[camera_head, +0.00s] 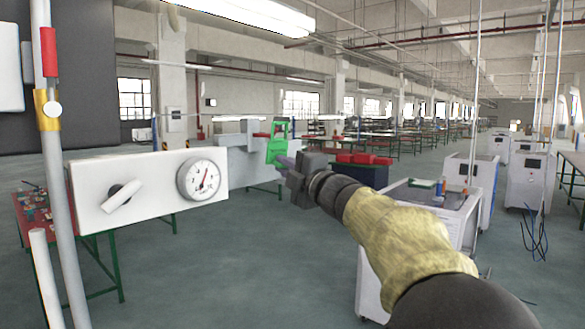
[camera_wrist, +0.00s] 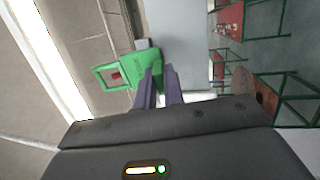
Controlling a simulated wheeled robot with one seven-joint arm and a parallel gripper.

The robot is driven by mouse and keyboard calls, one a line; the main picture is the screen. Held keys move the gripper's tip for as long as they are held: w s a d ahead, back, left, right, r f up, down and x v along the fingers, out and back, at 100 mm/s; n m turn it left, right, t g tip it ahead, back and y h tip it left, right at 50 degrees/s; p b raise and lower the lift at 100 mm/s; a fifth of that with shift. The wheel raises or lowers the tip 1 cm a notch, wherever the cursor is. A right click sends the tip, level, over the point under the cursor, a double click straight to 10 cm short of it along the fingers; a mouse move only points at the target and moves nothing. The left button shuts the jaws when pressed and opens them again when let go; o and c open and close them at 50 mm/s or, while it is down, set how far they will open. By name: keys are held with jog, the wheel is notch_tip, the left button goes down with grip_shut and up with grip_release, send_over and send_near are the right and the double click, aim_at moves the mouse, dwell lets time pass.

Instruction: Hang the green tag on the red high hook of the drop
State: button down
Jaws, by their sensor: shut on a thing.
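My gripper (camera_head: 284,161) is raised in the middle of the head view, shut on the green tag (camera_head: 275,149). The tag is upright there, with its open loop at the top. In the wrist view, my purple fingers (camera_wrist: 160,72) meet the solid end of the tag (camera_wrist: 122,49), and its loop points left. A small red piece (camera_head: 261,135) shows just left of the loop in the head view. A red piece (camera_wrist: 116,76) also shows through the loop in the wrist view. I cannot tell whether it is the hook or whether the tag touches it.
A light grey panel (camera_head: 235,167) stands behind the tag. A white panel with a lever and gauge (camera_head: 202,180) stands left, near a vertical pipe with a red sleeve (camera_head: 48,52). A dark cabinet with red items (camera_head: 362,159) and a white cart (camera_head: 425,195) stand right.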

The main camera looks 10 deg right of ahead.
jog(key=shift+w+a, duration=0.8)
jog(key=shift+w, duration=0.35)
jog(key=shift+w+a+f+b, duration=0.6)
jog(key=shift+w+a+f, duration=0.2)
jog(key=shift+w+f, duration=0.2)
jog(key=c, duration=1.4)
grip_release()
